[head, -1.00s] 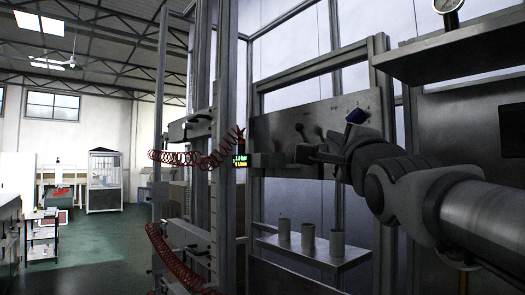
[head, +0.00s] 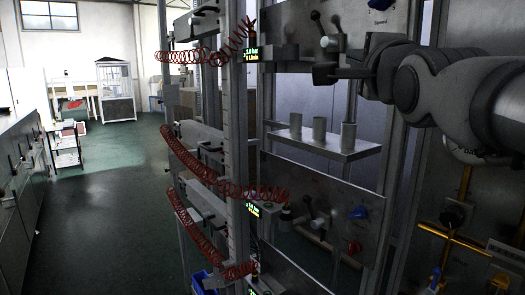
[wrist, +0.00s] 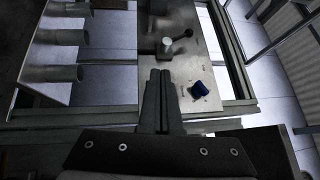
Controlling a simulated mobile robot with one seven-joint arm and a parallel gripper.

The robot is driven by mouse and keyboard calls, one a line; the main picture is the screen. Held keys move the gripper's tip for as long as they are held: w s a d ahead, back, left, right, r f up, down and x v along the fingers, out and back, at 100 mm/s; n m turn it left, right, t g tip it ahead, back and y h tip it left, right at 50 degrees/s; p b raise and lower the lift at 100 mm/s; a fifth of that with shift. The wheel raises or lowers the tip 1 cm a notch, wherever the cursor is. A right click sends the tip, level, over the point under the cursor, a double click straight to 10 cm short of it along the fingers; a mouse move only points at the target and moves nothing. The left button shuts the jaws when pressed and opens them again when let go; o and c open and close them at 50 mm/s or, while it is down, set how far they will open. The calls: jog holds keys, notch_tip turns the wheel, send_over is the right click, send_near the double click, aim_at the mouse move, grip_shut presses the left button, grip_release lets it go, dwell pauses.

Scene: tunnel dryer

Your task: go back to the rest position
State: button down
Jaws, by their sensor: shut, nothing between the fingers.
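My gripper (head: 322,73) is shut and empty, with its fingers together. In the head view it reaches in from the right, in front of the upper metal panel (head: 346,22). In the wrist view the closed fingertips (wrist: 160,74) point at the same panel, just short of a black-knobbed lever (wrist: 177,42). A blue knob (wrist: 201,88) sits on the panel to the right of the fingers. I cannot tell how far the fingertips are from the panel.
A shelf (head: 345,154) with three grey cups stands below my gripper. Red coiled hoses (head: 190,152) hang on the frame to the left. A lower panel (head: 325,188) carries blue and red knobs. Yellow pipes (head: 452,235) run at the lower right. Green floor (head: 115,180) is open at left.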

jog(key=s+f+n+g, duration=0.4)
jog(key=s+f+n, duration=0.2)
jog(key=f, duration=0.6)
jog(key=s+f+n+g, duration=0.5)
jog(key=s+f+n, duration=0.1)
jog(key=f, duration=0.7)
jog(key=s+a+f+n+g, duration=0.1)
jog(key=s+f+n+g, duration=0.4)
jog(key=f, duration=0.7)
jog(key=s+n, duration=0.1)
jog(key=s, duration=0.1)
jog(key=shift+s+f, duration=0.3)
